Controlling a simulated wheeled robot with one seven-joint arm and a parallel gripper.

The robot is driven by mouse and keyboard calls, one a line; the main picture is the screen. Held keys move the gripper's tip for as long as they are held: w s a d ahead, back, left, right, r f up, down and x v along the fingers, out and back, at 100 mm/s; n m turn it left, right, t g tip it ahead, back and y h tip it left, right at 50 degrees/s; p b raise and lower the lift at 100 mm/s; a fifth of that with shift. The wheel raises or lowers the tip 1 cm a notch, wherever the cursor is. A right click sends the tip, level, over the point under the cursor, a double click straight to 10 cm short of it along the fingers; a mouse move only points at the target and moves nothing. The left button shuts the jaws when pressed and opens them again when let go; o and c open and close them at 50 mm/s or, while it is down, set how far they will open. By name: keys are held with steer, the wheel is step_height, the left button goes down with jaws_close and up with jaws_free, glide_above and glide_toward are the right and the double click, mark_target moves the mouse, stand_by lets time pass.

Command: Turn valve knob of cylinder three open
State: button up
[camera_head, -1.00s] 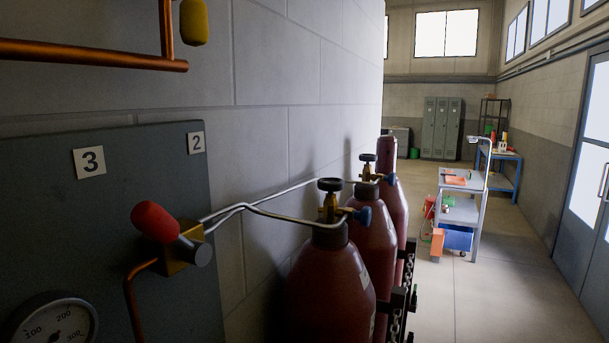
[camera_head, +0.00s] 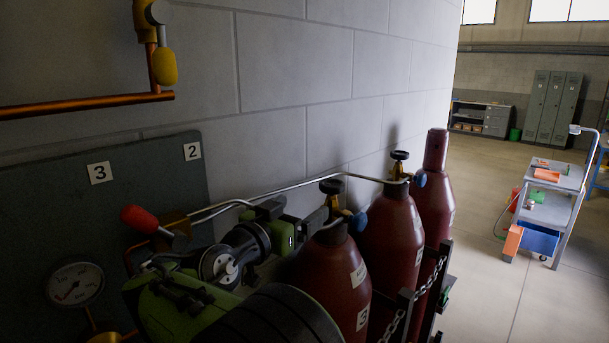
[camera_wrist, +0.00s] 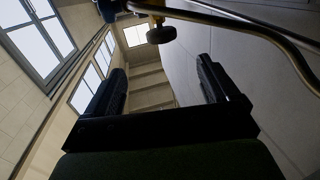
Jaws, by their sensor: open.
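Cylinder three (camera_head: 318,282) is the nearest dark red cylinder, with a "3" label low on its side. Its black valve knob (camera_head: 331,186) sits on a brass valve with a blue fitting (camera_head: 358,222) at the right. My gripper (camera_head: 299,222) is just left of this valve and below the knob, partly hidden by my own arm. In the wrist view my gripper (camera_wrist: 162,68) has its two dark fingers wide apart with nothing between them. A black knob (camera_wrist: 161,33) on brass shows beyond the fingertips, toward the top of that view; it appears to be cylinder three's.
A silver pipe (camera_head: 285,182) runs along the wall behind the valves. A second cylinder (camera_head: 390,235) and a capped one (camera_head: 436,185) stand beyond, behind a chain (camera_head: 398,318). A panel (camera_head: 60,215) with a gauge (camera_head: 75,284) and red-handled valve (camera_head: 140,218) is at left.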

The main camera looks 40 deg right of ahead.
mark_target(333, 182)
steer(key=p+x, duration=0.2)
steer(key=x, duration=0.3)
steer(key=p+x, duration=0.2)
steer(key=x, duration=0.3)
steer(key=p+x, duration=0.1)
steer(key=x, duration=0.4)
steer(key=shift+r+p, duration=0.4)
steer(key=shift+w+d+f, duration=0.15)
steer(key=shift+d, duration=0.15)
steer(key=shift+a, duration=0.1)
steer(key=shift+c, duration=0.3)
steer(key=c, duration=0.9)
